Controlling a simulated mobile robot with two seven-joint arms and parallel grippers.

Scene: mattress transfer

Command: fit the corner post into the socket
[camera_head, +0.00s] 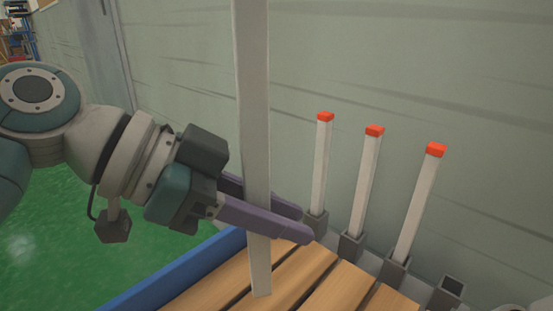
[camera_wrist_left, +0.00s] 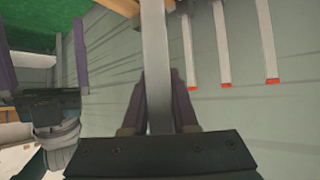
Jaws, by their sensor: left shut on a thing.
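My left gripper (camera_head: 305,225) is shut on a long, pale grey corner post (camera_head: 254,110), with a purple finger on each side of it. The post stands nearly upright, and its top is out of the head view. Its lower end shows in front of the wooden slats; I cannot tell whether it touches them. The post also runs between the fingers in the left wrist view (camera_wrist_left: 156,60). An empty dark square socket (camera_head: 452,287) is at the lower right, apart from the post. My right gripper (camera_wrist_left: 42,30) shows in the left wrist view with its fingers wide apart.
Three white posts with red tops, a left one (camera_head: 321,165), a middle one (camera_head: 365,185) and a right one (camera_head: 416,210), stand in grey sockets along the wall. Wooden slats (camera_head: 290,275) with a blue edge (camera_head: 190,275) lie below. Green floor (camera_head: 70,240) is open at left.

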